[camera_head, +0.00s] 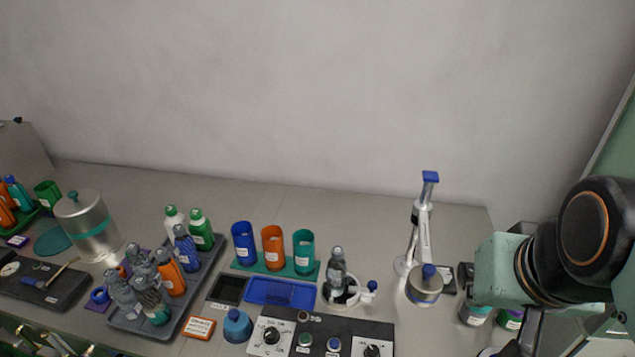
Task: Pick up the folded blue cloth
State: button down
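I cannot make out a clearly folded blue cloth. A flat blue rectangle (280,292) lies in the middle of the table, in front of the colored cups. It looks like a shallow tray, and I cannot tell whether it is or holds cloth. My arm comes in at the right edge. A dark part at its lower end, seemingly my gripper (524,338), is cut off by the bottom edge, well to the right of the blue rectangle and apart from it. Its fingertips are not clearly visible.
A grey tray (213,262) of several bottles stands left. Blue, orange and teal cups (273,248) stand behind the blue rectangle. A control panel (320,334) is in front, a bottle in a white holder (337,272) right, then a silver stand (423,225). The back of the table is clear.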

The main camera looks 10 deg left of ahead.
aim_at(279, 292)
jog(key=k+j+u, duration=0.1)
jog(key=u, duration=1)
jog(key=i+j+z, duration=0.2)
jog(key=j, duration=0.3)
jog(key=j+z, duration=0.15)
jog(key=i+l+u, duration=0.1)
jog(key=i+l, duration=0.05)
